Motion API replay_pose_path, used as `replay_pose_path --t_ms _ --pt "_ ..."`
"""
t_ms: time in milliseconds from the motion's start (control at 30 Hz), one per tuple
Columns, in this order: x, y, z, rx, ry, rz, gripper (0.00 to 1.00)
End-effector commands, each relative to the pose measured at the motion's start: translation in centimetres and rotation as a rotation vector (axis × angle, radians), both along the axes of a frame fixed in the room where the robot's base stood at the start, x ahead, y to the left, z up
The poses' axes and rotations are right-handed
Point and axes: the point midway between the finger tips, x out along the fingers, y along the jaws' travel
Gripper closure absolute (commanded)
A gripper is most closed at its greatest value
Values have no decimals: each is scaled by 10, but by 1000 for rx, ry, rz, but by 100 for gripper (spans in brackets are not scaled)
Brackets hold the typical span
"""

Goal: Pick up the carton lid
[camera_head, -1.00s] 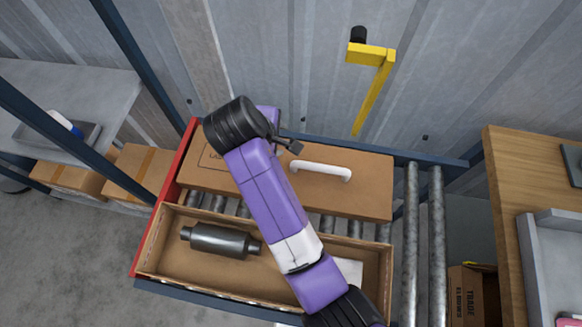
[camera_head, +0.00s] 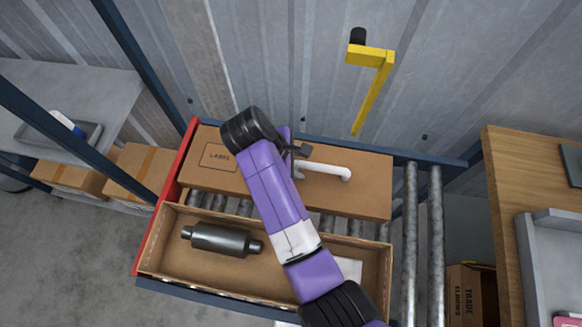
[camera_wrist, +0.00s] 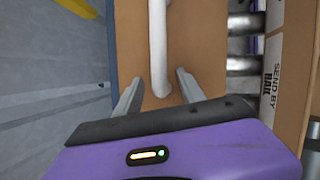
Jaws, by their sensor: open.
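The carton lid (camera_head: 360,196) is a flat brown cardboard panel with a white bar handle (camera_head: 327,171) and a printed label box. It lies behind the open carton (camera_head: 150,262), across the rollers. The lid also shows in the wrist view (camera_wrist: 198,40), with the handle (camera_wrist: 158,50) running up the picture. My gripper (camera_head: 298,162) is over the lid at the handle's left end. In the wrist view its two open fingers (camera_wrist: 156,92) stand on either side of the handle's near end. I cannot tell whether they touch the lid.
A dark metal muffler (camera_head: 220,239) lies in the open carton's left part, with a white sheet (camera_head: 349,269) at its right. A red upright guard (camera_head: 172,185) edges the left side. A yellow bracket (camera_head: 372,85) stands behind. A wooden table (camera_head: 507,220) is at the right.

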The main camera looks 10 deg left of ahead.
Motion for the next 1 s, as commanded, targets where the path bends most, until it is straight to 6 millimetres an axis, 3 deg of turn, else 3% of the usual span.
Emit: replay_pose_path --t_ms 300,533,867,1000 --pt "1 -2 -5 1 -1 1 55" --pt "1 -1 -5 1 -1 1 100" --pt "1 -1 -4 1 -1 1 100" --pt "2 -1 6 2 -3 1 100"
